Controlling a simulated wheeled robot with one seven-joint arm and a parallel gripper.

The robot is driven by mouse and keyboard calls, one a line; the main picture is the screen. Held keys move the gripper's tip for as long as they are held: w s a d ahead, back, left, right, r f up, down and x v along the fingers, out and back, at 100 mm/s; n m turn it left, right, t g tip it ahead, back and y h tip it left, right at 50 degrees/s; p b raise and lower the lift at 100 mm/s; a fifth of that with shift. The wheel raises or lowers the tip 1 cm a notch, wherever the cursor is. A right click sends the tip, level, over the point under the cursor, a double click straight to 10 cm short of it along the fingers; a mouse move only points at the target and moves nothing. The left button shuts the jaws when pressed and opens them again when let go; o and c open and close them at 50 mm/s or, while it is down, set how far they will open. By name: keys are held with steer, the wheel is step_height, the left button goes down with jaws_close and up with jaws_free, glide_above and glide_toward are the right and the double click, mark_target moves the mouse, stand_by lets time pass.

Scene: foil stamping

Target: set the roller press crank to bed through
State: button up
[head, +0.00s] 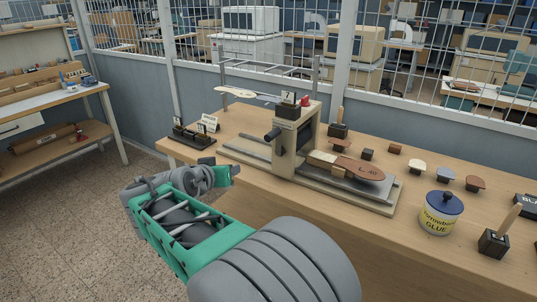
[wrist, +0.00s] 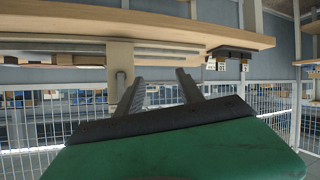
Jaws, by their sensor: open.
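The roller press (head: 297,140) stands on the wooden bench, a cream upright frame over a long flat bed (head: 350,180). Its crank (head: 272,134), with a dark grip, sticks out of the frame's left side. A brown paddle-shaped piece (head: 362,170) lies on the right part of the bed. My gripper (head: 234,172) is in front of the bench's front edge, left of and below the crank, apart from it. In the wrist view, which looks upside down, its two dark fingers (wrist: 158,84) are spread with nothing between them. The press frame (wrist: 120,58) shows beyond the left finger.
A glue tin (head: 441,214) and a wooden-handled block tool (head: 495,240) stand to the right. Several small stamps line the bench's back right. A dark rack with cards (head: 190,138) is at the left end. Wire mesh stands behind the bench. Floor is clear at left.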

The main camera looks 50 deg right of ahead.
mark_target(267, 139)
steer(key=s+d+r+m+g+h, duration=0.1)
steer(key=d+h, duration=0.1)
steer(key=d, duration=0.1)
steer(key=s+d+r+m+g+h+b, duration=0.1)
steer(key=s+d+r+h, duration=0.1)
steer(key=s+d+r+m+g+h+b, duration=0.1)
steer(key=d+h, duration=0.1)
steer(key=d, duration=0.1)
steer(key=shift+s+d+r+m, duration=0.15)
steer(key=shift+d+r+m, duration=0.15)
steer(key=shift+d, duration=0.05)
steer(key=d, duration=0.2)
steer(key=d+p, duration=0.1)
steer(key=d, duration=0.4)
steer(key=shift+w+d+r+p, duration=0.25)
steer(key=shift+p, duration=0.1)
jaws_close()
